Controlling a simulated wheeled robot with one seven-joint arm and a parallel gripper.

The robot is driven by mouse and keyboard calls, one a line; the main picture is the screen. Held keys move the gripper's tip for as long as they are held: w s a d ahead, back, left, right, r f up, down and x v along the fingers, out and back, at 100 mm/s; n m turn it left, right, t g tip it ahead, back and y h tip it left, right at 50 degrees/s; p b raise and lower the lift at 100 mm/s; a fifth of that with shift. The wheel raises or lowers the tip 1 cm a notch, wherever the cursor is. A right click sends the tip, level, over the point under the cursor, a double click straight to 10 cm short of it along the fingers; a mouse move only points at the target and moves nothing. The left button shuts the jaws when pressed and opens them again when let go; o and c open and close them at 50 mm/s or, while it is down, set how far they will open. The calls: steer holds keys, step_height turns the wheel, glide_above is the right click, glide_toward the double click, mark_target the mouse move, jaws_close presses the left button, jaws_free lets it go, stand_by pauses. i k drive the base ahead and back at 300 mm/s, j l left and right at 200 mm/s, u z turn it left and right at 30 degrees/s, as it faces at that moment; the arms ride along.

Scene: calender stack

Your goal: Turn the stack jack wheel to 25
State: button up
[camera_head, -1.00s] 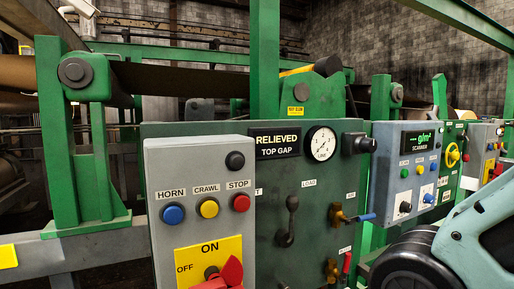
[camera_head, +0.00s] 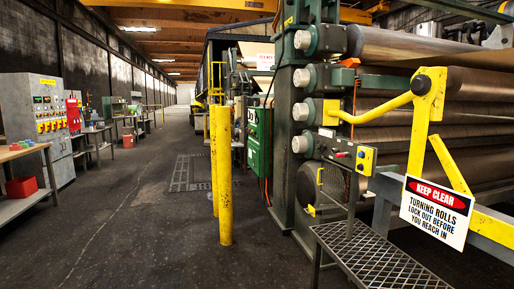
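The calender stack (camera_head: 420,105) fills the right side, with several grey rolls one above another in a dark green frame (camera_head: 288,130). Round pale roll ends show along the frame's edge. Low on the frame is a dark round part (camera_head: 306,184) with a yellow bent piece (camera_head: 319,180) beside it. I cannot tell whether either is the stack jack wheel, and no scale or number for it can be read. My gripper is not in view.
A mesh step (camera_head: 378,258) and a yellow-railed barrier with a "KEEP CLEAR" sign (camera_head: 436,211) stand before the rolls. Yellow posts (camera_head: 223,175) stand left of the stack. A grey control cabinet (camera_head: 45,120) and benches line the left. The aisle floor (camera_head: 130,220) between is clear.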

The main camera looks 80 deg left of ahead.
mark_target(317, 146)
steer(key=u, duration=2)
steer(key=i+j+u, duration=0.25)
steer(key=i+u, duration=0.2)
steer(key=i, duration=0.3)
steer(key=i+j+u, duration=0.1)
steer(key=i+u, duration=0.25)
steer(key=i, duration=1.7)
steer(key=i+j+z, duration=0.1)
steer(key=i+z, duration=0.3)
steer(key=i, duration=0.15)
steer(key=i+j+z, duration=0.8)
steer(key=i, duration=0.2)
steer(key=i+j+z, duration=0.4)
steer(key=j+z, duration=0.25)
steer(key=i+j+z, duration=0.15)
steer(key=z, duration=0.15)
steer(key=i+j+z, duration=0.1)
steer(key=j+z, duration=0.25)
steer(key=j, duration=0.15)
steer(key=j+z, duration=0.3)
steer(key=i+j, duration=0.05)
steer(key=j, duration=0.05)
